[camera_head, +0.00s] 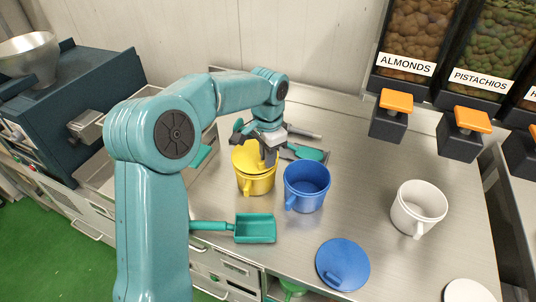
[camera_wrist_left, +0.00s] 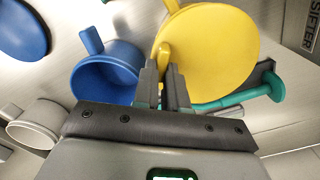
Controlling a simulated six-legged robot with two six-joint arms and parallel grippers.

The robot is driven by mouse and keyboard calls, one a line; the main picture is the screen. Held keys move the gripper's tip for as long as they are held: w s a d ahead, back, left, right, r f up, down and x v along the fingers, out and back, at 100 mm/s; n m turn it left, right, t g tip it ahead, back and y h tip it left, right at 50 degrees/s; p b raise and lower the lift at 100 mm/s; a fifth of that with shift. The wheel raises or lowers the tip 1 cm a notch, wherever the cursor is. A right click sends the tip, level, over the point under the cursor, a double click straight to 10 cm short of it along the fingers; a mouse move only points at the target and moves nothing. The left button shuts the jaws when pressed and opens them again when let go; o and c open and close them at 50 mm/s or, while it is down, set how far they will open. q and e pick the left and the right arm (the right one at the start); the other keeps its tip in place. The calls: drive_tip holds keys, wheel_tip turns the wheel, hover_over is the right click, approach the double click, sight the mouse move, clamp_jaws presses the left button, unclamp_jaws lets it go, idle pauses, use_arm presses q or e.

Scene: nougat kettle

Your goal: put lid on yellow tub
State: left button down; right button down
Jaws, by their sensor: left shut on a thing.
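The yellow tub (camera_head: 257,185) stands on the metal counter, left of the blue tub. The yellow lid (camera_head: 243,156) is at the tub's top; it fills much of the wrist view as a yellow disc (camera_wrist_left: 215,45) and hides the tub's opening. I cannot tell whether it rests fully on the rim or sits slightly above it. My left gripper (camera_head: 268,155) is over the tub, with its fingers (camera_wrist_left: 165,85) shut on the lid's grip (camera_wrist_left: 164,52). My right gripper is not in view.
The open blue tub (camera_head: 307,187) stands close on the right. A blue lid (camera_head: 343,265), a teal scoop (camera_head: 255,229) and a white tub (camera_head: 418,208) are on the counter. Another teal tool (camera_head: 308,153) lies behind the yellow tub. Dispensers (camera_head: 405,60) stand at the back right.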

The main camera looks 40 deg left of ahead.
use_arm(q)
drive_tip(key=shift+f, duration=0.45)
idle(1.1)
drive_tip(key=c, duration=0.6)
unclamp_jaws()
drive_tip(key=shift+r, duration=0.1)
drive_tip(key=shift+r+p, duration=3.05)
drive_tip(key=shift+r, duration=0.4)
drive_tip(key=shift+s+f, duration=0.1)
